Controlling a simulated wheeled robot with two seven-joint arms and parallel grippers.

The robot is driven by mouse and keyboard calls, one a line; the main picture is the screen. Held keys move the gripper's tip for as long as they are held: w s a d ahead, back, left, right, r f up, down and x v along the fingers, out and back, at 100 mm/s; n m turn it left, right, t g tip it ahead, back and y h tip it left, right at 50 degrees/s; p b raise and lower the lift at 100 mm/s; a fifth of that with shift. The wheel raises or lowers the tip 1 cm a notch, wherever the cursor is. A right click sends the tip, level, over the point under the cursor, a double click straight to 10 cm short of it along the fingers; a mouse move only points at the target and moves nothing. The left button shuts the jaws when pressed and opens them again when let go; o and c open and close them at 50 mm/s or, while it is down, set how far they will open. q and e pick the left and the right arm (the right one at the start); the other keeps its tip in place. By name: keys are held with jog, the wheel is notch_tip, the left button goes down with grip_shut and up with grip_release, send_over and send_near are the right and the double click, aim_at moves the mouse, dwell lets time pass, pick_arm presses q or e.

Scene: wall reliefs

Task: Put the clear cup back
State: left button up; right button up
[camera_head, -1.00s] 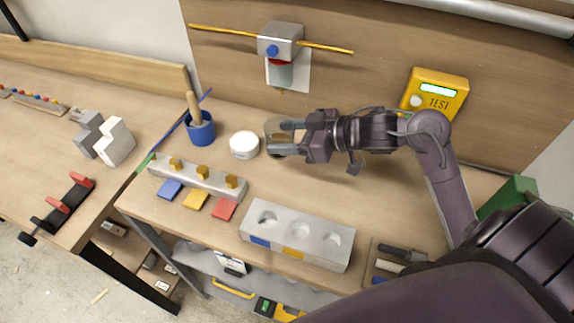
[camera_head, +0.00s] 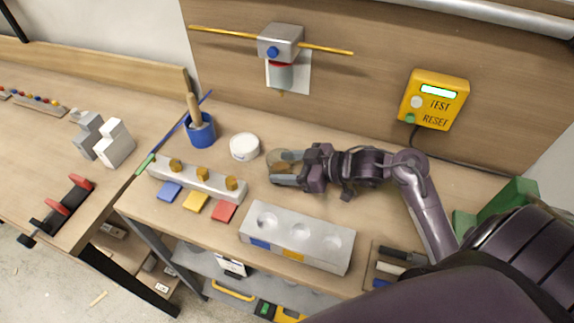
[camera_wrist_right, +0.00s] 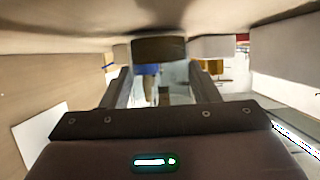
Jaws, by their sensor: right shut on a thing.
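The clear cup (camera_head: 284,156) is between the fingers of my right gripper (camera_head: 284,169), over the workbench. My right gripper is shut on it. The right wrist view also shows the see-through cup (camera_wrist_right: 176,76) between the two dark fingers. The fingers hide part of the cup, and I cannot tell if it touches the bench. The grey block (camera_head: 297,236) with round recesses, marked with blue and yellow labels, stands nearer the front edge, below and apart from the gripper. My left gripper is not in view.
A white round tub (camera_head: 244,146) and a blue pot (camera_head: 201,131) with a wooden handle stand left of the gripper. A grey rail (camera_head: 197,178) with yellow knobs lies in front of them. A yellow TEST box (camera_head: 434,99) is on the back panel.

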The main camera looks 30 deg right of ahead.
jog(key=o, duration=1.1)
jog(key=shift+f, duration=0.15)
jog(key=shift+c, duration=0.2)
jog(key=shift+r, duration=0.25)
jog(key=v, duration=1.2)
jog(key=shift+a+b, duration=0.1)
jog(key=shift+b, duration=0.3)
